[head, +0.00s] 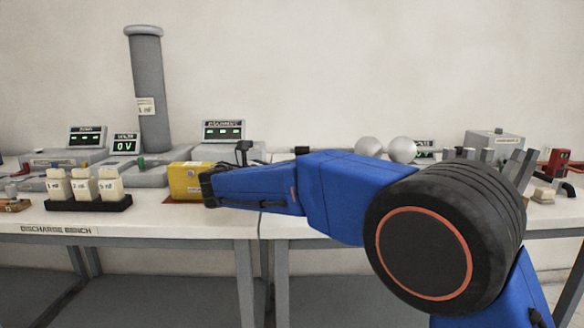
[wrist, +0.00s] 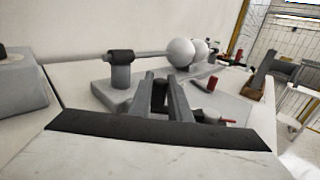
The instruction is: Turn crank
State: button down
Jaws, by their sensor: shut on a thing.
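In the wrist view my gripper (wrist: 163,82) has its two grey fingers closed about a dark upright piece (wrist: 159,98), which I take to be the crank's handle. The rest of the crank is hidden behind the fingers. In the head view my blue arm reaches left across the front of the bench, and its far end is beside a yellow box (head: 187,179). The fingers and the crank cannot be made out there.
Two pale spheres (head: 386,149) stand behind my arm; a rod runs to them from a black-capped post (wrist: 121,72). A tall grey column (head: 148,90) and small displays stand at the back left. White labelled blocks (head: 85,184) sit in a black tray (head: 90,205).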

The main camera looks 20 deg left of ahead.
jog(key=shift+w+m+g+h, duration=0.3)
jog(key=shift+m+h, duration=0.1)
jog(key=shift+h, duration=0.2)
jog(key=shift+w+d+m+g+h, duration=0.35)
jog(key=shift+m+g+h, duration=0.25)
jog(key=shift+h, duration=0.15)
jog(key=shift+w+d+m+g+h, duration=0.25)
jog(key=shift+d+m+g+h, duration=0.1)
jog(key=shift+m+g+h, duration=0.3)
jog(key=c, duration=1.6)
grip_release()
jog(key=shift+c, duration=0.2)
jog(key=shift+v, duration=3.75)
jog(key=shift+f, duration=0.15)
